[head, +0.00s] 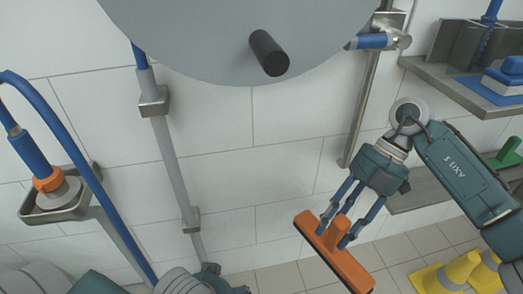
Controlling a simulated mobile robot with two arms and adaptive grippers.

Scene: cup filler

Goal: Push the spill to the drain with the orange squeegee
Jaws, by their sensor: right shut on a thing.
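The orange squeegee (349,268) is at the lower middle right, its long orange head with a dark edge slanting down to the right. My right gripper (336,238) reaches down from the right and is shut on the squeegee's short orange upright part, with a blue finger on each side. The squeegee is in front of the tiled floor; I cannot tell whether it touches it. My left gripper (226,283) shows only in part at the bottom edge, and its fingers are mostly cut off. No spill or drain is visible.
A large grey disc with a black knob (268,52) fills the top middle. A blue hose (92,184) and a metal holder (62,205) are on the left. Metal shelves (460,84) are at right. Yellow objects (447,273) stand on the floor (398,247) at lower right.

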